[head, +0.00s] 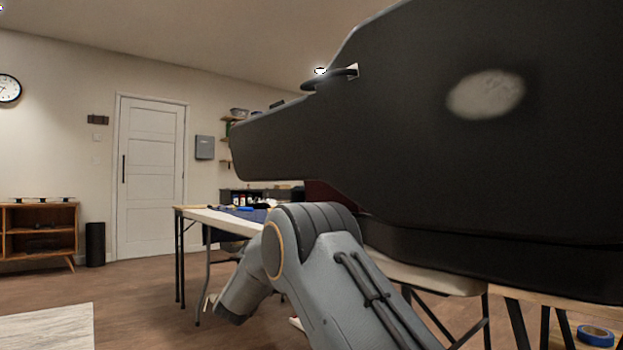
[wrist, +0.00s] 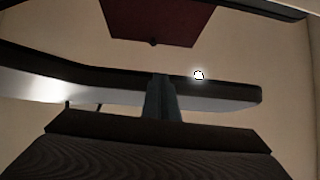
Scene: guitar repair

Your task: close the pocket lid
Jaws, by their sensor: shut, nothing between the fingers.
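In the wrist view, a dark red panel (wrist: 158,18) with a small dark knob at its lower edge is at the top, probably the pocket lid. Whether it is open or shut cannot be told. My gripper (wrist: 160,80) is shut and empty, its fingers pointing up the picture below the panel, with a gap between in the picture. In the head view, a large black guitar case (head: 430,150) fills the right side, with a handle on its upper edge. A bit of dark red lining (head: 325,196) shows beneath it. My gripper is hidden in the head view.
A table (head: 215,216) with tools stands behind my arm. A roll of blue tape (head: 596,336) lies at lower right. A door, a wooden shelf unit (head: 38,235) and a dark bin (head: 95,244) are at the left. The left floor is mostly clear.

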